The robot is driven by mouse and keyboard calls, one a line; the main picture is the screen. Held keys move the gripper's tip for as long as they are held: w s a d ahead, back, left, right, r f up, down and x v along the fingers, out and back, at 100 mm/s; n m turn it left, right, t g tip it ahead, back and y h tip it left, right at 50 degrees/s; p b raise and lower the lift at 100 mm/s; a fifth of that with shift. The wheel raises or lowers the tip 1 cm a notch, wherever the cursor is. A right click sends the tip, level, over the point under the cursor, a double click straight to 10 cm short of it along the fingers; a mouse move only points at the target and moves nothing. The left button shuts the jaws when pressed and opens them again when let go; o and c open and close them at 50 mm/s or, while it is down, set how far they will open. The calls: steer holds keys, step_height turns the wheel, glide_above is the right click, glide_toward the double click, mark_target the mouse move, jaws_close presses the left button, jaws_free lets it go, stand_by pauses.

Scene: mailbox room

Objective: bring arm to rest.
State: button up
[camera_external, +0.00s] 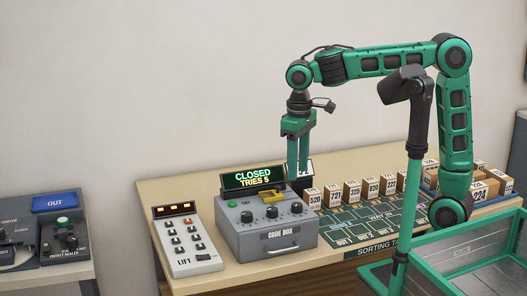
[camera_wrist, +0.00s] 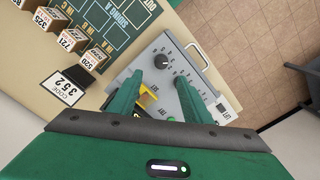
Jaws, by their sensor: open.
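My gripper (camera_external: 299,168) points straight down at the back of the sorting table, just behind and right of the grey code box (camera_external: 270,236). In the wrist view its two green fingers (camera_wrist: 180,98) are apart, with nothing held between them. The code box shows between and beyond the fingers, with a dial and a yellow piece. Its display (camera_external: 253,178) reads "CLOSED TRIES 5". My arm is raised and bent over the table.
Numbered boxes (camera_external: 352,191) stand in a row right of the gripper. A card reading "CODE 352" (camera_wrist: 67,88) stands close by. The lift panel (camera_external: 190,240) is left of the code box. A green-rimmed bin (camera_external: 470,262) is at front right.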

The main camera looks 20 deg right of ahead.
steer(key=w+d+f+m, duration=0.15)
steer(key=w+d, duration=0.25)
steer(key=d, duration=0.6)
steer(key=w+d+f+m+h, duration=0.1)
steer(key=w+d+m, duration=0.2)
steer(key=d, duration=0.7)
steer(key=w+d+f+m, duration=0.2)
steer(key=w+d+m, duration=0.15)
steer(key=d, duration=0.65)
steer(key=s+d+f+m, duration=0.1)
steer(key=s+d, duration=0.1)
steer(key=d, duration=0.5)
steer(key=s+d+f+m, duration=0.2)
steer(key=s+d, duration=0.1)
steer(key=d, duration=0.5)
steer(key=s+d+f+m+y, duration=0.1)
steer(key=s+d+f+m, duration=0.2)
steer(key=s+d, duration=0.4)
steer(key=s+f, duration=0.1)
steer(key=s, duration=0.2)
steer(key=shift+d+f, duration=0.3)
steer(key=shift+d, duration=0.05)
steer(key=shift+w, duration=0.1)
